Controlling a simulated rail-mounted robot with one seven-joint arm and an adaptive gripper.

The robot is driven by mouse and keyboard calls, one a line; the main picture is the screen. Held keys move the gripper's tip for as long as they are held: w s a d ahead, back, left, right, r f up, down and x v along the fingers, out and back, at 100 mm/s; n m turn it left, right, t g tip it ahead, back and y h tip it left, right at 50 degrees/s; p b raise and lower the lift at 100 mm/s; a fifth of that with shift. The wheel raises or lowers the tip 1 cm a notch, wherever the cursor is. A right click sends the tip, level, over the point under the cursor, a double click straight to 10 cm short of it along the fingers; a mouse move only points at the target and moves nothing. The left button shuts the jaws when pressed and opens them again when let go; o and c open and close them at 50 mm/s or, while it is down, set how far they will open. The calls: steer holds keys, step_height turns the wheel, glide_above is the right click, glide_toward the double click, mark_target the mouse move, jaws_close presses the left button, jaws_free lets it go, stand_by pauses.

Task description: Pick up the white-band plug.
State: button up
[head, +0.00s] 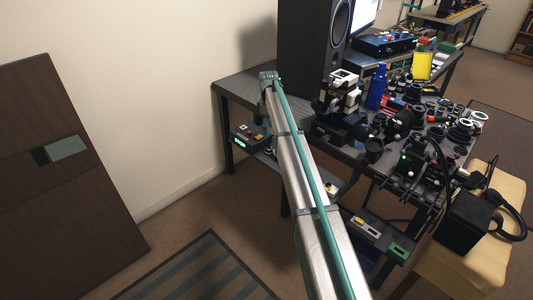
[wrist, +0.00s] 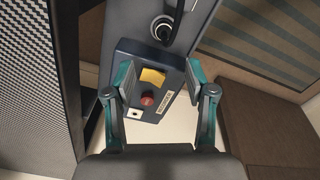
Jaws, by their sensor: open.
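I cannot surely pick out the white-band plug. The closest match is a dark round piece with a pale ring (wrist: 162,28) in the wrist view, at the top beyond the box; whether it is a plug is unclear. My gripper (wrist: 156,82) is open and empty, with one teal-and-grey finger on each side of a dark box (wrist: 128,70). The box bears a yellow patch (wrist: 152,77), a red round knob (wrist: 147,98) and white labels. Whether the fingers touch the box is unclear. In the head view the fingers are not clearly visible.
The head view shows a crowded bench with a black speaker (head: 312,45), a blue bottle (head: 376,88) and many dark lens parts. A box with a green light (head: 250,136) sits low by the bench's left end. A brown panel (head: 60,170) leans at left. Open carpet lies between.

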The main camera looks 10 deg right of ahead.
glide_above(268, 147)
steer(key=f, duration=0.5)
steer(key=shift+w+d, duration=0.15)
steer(key=shift+w, duration=0.15)
steer(key=shift+s+f, duration=0.2)
steer(key=shift+f, duration=2.35)
steer(key=c, duration=1)
